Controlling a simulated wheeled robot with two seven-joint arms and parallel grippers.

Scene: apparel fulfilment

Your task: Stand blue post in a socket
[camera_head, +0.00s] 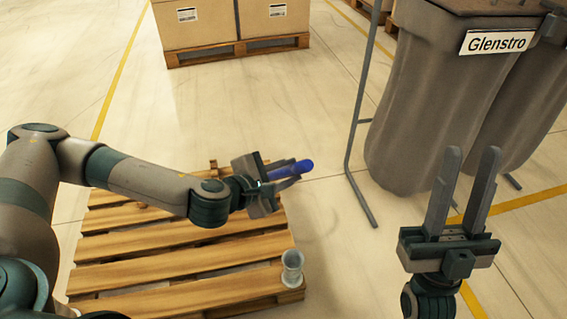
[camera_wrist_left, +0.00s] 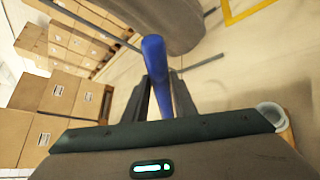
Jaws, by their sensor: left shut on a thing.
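The blue post (camera_head: 290,171) is held in my left gripper (camera_head: 280,173) above the far right part of the wooden pallet. In the head view the post lies nearly level, its rounded end pointing right. It also shows in the left wrist view (camera_wrist_left: 155,78) between the two dark fingers. A grey-white hollow socket (camera_head: 292,268) stands upright at the pallet's near right corner, below and apart from the post. The socket's round rim also shows in the left wrist view (camera_wrist_left: 270,112). My right gripper (camera_head: 468,170) is open and empty at the right, fingers pointing up and away.
The wooden pallet (camera_head: 165,272) lies on the floor beneath my left arm. A grey bin (camera_head: 425,110) labelled Glenstro and a thin metal frame (camera_head: 357,125) stand to the right. Cardboard boxes (camera_head: 200,28) sit on another pallet (camera_head: 235,50) at the back. Pale floor lies between.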

